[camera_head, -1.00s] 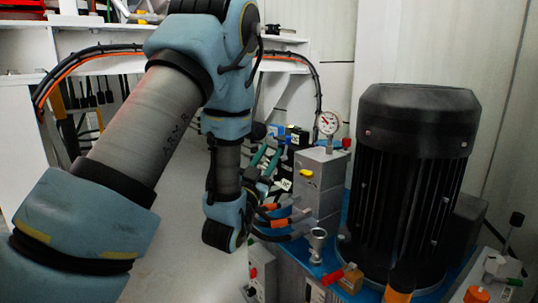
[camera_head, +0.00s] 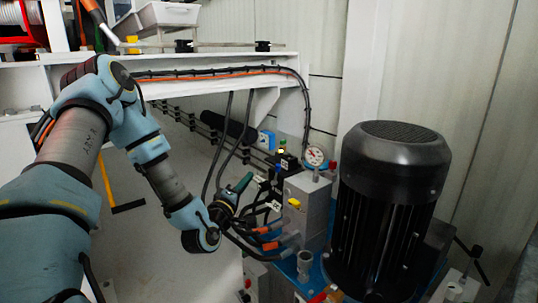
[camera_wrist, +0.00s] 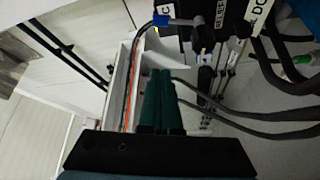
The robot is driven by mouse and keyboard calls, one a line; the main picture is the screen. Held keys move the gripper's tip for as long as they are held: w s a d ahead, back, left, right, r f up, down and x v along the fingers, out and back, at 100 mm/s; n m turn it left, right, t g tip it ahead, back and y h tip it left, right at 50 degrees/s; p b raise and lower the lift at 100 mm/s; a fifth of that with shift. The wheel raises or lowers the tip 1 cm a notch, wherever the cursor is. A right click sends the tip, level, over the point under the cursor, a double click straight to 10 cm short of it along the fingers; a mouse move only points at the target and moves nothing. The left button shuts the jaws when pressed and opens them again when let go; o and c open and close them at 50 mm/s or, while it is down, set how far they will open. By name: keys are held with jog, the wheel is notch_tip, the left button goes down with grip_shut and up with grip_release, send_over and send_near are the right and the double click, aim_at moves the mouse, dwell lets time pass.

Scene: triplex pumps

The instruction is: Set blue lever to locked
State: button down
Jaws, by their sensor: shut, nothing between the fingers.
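My gripper (camera_head: 246,180) has green fingers, closed together with nothing between them. In the wrist view the fingers (camera_wrist: 161,72) point up the picture toward a dark labelled valve block (camera_wrist: 210,18). A small blue lever end (camera_wrist: 163,20) shows at the block's left side, with a pale stem running right from it. The fingertips appear apart from it, below it in the picture. In the head view the valve block (camera_head: 288,163) is just right of my gripper.
Black hoses (camera_wrist: 230,115) run across the wrist view right of the fingers. In the head view, a large black motor (camera_head: 390,205), a grey block with a yellow knob (camera_head: 305,205) and a gauge (camera_head: 315,156) stand right of the valves. A white frame (camera_head: 230,75) spans behind.

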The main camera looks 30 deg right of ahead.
aim_at(277, 173)
jog(key=shift+n, duration=0.3)
jog(key=x, duration=0.3)
jog(key=s+d+x, duration=0.1)
jog(key=x, duration=0.5)
jog(key=shift+s+d+f+b, duration=0.15)
jog(key=shift+d+b, duration=0.15)
jog(key=shift+b, duration=0.05)
jog(key=shift+s+d+f, duration=0.15)
jog(key=shift+s+d, duration=0.1)
jog(key=shift+s, duration=0.4)
